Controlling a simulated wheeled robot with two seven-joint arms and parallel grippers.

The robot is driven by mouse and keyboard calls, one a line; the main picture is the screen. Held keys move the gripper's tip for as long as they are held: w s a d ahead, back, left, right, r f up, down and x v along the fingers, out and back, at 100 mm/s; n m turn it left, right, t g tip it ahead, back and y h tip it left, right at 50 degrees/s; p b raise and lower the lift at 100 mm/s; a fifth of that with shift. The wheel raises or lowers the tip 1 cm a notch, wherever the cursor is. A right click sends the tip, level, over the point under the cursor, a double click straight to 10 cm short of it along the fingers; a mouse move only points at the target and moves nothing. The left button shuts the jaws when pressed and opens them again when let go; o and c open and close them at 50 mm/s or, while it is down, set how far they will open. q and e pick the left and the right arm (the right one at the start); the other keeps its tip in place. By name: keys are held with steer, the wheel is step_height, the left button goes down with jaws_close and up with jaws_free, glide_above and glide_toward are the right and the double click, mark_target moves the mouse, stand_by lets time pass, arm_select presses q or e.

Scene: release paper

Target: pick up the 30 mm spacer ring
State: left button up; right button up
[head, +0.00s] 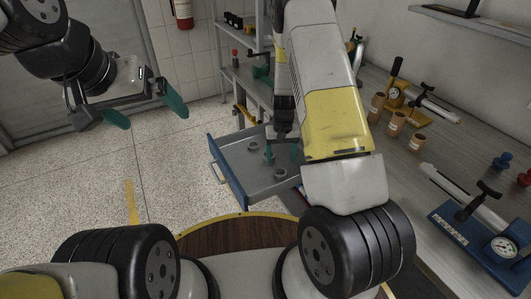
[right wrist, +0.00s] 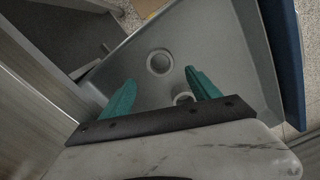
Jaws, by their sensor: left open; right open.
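An open grey drawer (head: 238,163) with a blue front holds small grey rings. In the right wrist view a larger ring (right wrist: 160,61) lies flat on the drawer floor, just beyond and between my fingertips. I cannot tell by size marks which is the 30 mm spacer ring. My right gripper (right wrist: 160,80) is open and empty, pointing down over the drawer; it also shows in the head view (head: 282,153). My left gripper (head: 146,108) is open and empty, away at the upper left.
The drawer walls surround my right gripper. The workbench (head: 390,163) stands to the right with several brown cups (head: 395,124) and a blue gauge pump (head: 487,232). A shelf rack stands behind. A round wooden top (head: 235,236) is in front; the floor at left is clear.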

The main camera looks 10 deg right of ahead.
mark_target(280, 171)
steer(key=f, duration=0.7)
steer(key=shift+s+a+f, duration=0.1)
steer(key=shift+s+f, duration=0.1)
steer(key=shift+s, duration=0.15)
steer(key=c, duration=1.4)
